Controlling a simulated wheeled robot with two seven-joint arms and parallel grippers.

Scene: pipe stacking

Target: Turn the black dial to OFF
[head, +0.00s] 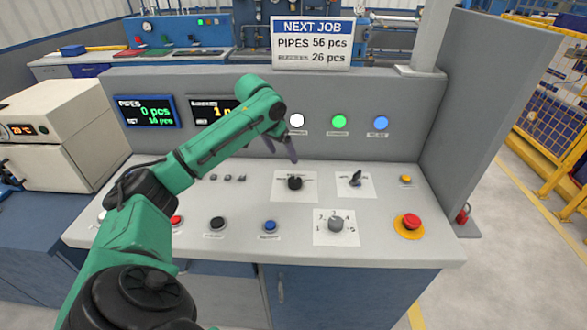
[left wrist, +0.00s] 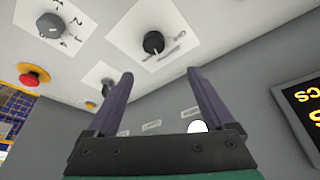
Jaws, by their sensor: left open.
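The black dial (head: 295,183) sits on a white label plate on the console's sloped top. In the left wrist view the black dial (left wrist: 153,42) lies beyond the fingertips, roughly between them in the picture, with clear space around it. Its label print is too small to read surely, so I cannot tell its setting. My left gripper (head: 291,158) reaches in from the left with dark purple fingers, just above and behind the dial. The left wrist view shows its two fingers (left wrist: 160,74) spread apart, empty and not touching the dial. My right gripper does not show.
A black lever switch (head: 356,178) stands right of the dial. A grey numbered knob (head: 335,224) is in front, with a red emergency button (head: 411,222) to the right. White, green and blue lamps (head: 339,121) line the upright panel behind. A blue button (head: 270,226) is front left.

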